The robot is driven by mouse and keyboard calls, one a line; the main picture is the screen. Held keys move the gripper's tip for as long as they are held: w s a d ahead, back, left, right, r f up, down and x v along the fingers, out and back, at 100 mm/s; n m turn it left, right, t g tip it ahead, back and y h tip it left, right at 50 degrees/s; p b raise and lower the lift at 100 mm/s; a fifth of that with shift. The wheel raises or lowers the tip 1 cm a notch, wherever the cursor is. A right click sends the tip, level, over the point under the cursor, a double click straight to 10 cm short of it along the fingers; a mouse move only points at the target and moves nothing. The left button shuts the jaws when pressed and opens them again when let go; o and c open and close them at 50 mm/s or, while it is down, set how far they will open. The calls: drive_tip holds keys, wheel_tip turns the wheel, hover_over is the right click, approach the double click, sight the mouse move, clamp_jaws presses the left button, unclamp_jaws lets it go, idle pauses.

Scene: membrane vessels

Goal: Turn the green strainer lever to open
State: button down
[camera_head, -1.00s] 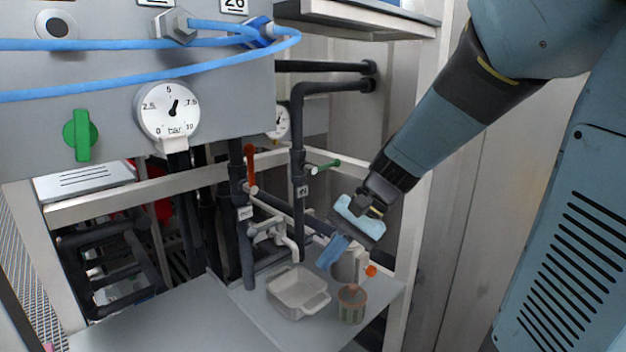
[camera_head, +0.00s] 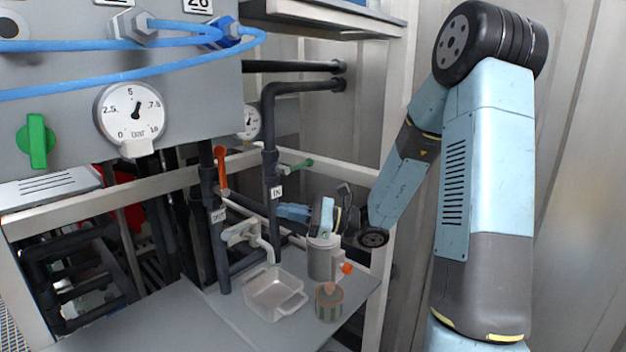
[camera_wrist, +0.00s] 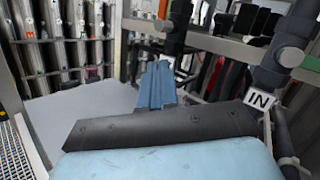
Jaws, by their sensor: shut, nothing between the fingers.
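A small green lever (camera_head: 301,164) sticks out to the right from the dark vertical pipe with the IN label (camera_head: 276,192) in the head view. My gripper (camera_head: 284,211) is shut and empty, with its blue fingers pointing left, just right of that pipe. It is below the IN label and below the green lever, apart from the lever. In the wrist view the closed fingers (camera_wrist: 157,84) point away from the camera, left of the IN label (camera_wrist: 260,99).
An orange-red lever (camera_head: 221,167) stands upright on the neighbouring pipe. Below are a pale tray (camera_head: 275,305), a grey cylinder (camera_head: 322,262) and a small cup (camera_head: 329,303) on a shelf. A panel with a gauge (camera_head: 130,112) and green knob (camera_head: 37,141) is at left.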

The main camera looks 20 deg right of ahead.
sight(299, 166)
drive_tip(key=w+d+f+m+t+h, duration=0.2)
drive_tip(key=w+d+m+t+h, duration=0.25)
drive_tip(key=d+m+t, duration=0.3)
drive_tip(key=w+d+f+m+t+h, duration=0.35)
drive_tip(key=w+d+m+t, duration=0.3)
drive_tip(key=m+t, duration=0.25)
drive_tip(key=x, duration=0.9)
drive_tip(key=shift+w+d+r+h, duration=0.15)
drive_tip(key=shift+d+r+h, duration=0.15)
drive_tip(key=shift+r, duration=0.2)
drive_tip(key=shift+d+r+n+g+y, duration=0.15)
drive_tip(key=shift+r+n+g+y, duration=0.2)
drive_tip(key=shift+n, duration=0.4)
